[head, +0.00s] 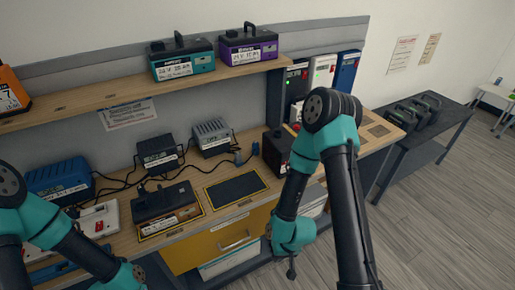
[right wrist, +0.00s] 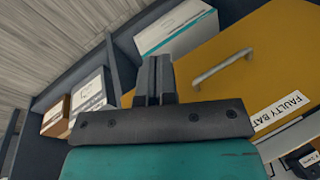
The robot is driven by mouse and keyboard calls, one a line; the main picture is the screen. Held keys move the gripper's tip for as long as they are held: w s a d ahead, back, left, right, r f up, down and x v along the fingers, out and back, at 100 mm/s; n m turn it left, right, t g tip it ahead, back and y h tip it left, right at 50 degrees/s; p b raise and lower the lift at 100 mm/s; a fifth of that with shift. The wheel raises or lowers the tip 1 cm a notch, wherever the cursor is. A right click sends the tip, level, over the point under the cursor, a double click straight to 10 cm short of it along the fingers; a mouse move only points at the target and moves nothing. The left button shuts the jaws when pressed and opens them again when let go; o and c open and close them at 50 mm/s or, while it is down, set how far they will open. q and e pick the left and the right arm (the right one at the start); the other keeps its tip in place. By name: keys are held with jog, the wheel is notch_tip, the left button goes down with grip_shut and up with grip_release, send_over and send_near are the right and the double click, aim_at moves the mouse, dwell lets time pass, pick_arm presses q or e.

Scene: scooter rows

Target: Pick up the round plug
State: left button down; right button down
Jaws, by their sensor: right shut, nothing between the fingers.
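Two small blue connectors, one (head: 238,158) and another (head: 255,148), lie on the bench to the right of the grey charger in the head view. They are too small to tell which is the round plug. My right gripper (head: 291,270) hangs low in front of the yellow drawer, below the bench top and apart from the connectors. In the right wrist view its fingers (right wrist: 154,80) are together and empty. My left arm shows at the lower left, but its fingers are out of the picture.
Chargers with cables (head: 160,153) stand at the back of the bench (head: 128,243). A black battery (head: 165,203) sits left of an empty dark pad (head: 236,188). A dark box (head: 276,150) stands right of the connectors. A shelf (head: 120,91) overhangs the bench.

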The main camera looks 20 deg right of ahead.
dwell(0.3)
jog(key=c, duration=0.9)
grip_release()
